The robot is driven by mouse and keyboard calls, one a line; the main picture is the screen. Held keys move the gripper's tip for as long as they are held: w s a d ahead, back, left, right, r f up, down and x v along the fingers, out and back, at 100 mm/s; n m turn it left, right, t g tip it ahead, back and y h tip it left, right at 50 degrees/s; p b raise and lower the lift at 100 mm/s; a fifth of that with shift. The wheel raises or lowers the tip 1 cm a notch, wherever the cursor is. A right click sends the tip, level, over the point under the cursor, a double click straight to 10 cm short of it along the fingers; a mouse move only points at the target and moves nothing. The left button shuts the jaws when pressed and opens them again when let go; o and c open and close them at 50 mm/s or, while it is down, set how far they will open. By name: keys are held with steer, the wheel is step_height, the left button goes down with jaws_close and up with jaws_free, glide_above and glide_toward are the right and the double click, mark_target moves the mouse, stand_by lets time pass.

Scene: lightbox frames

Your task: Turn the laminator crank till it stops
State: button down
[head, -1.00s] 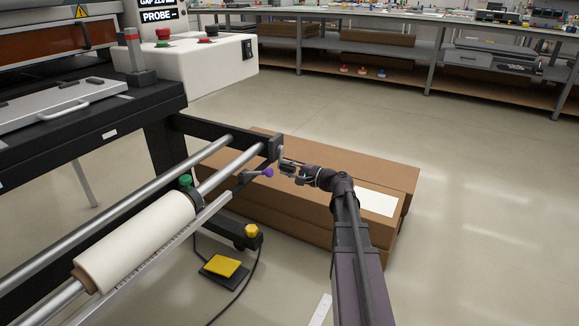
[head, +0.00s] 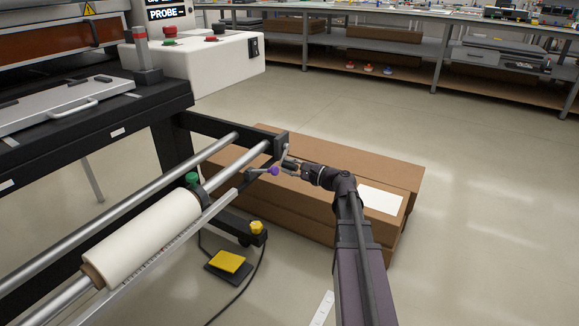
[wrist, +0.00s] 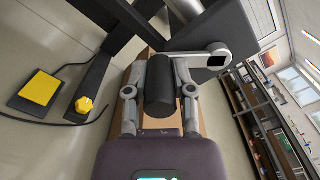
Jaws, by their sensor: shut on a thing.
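The laminator's crank has a silver arm (wrist: 198,54) running from its hub on a dark end plate to a black cylindrical handle (wrist: 160,86). In the head view the crank arm (head: 286,153) is small, at the outer end of the roller frame. My gripper (wrist: 160,98) is shut on the black handle, with one finger on each side of it. In the head view my gripper (head: 291,167) is at the crank, reaching in from the right, and its fingers partly hide the handle.
A purple knob (head: 275,171) is close to my gripper's left. A white roll (head: 145,238) lies on the frame. Long cardboard boxes (head: 375,170) lie beneath my arm. A yellow pedal (head: 228,262) with a cable is on the floor. Open floor is at right.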

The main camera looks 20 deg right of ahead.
steer(key=shift+c, duration=2.3)
jaws_free()
steer(key=v, duration=1.2)
steer(key=shift+w, duration=0.1)
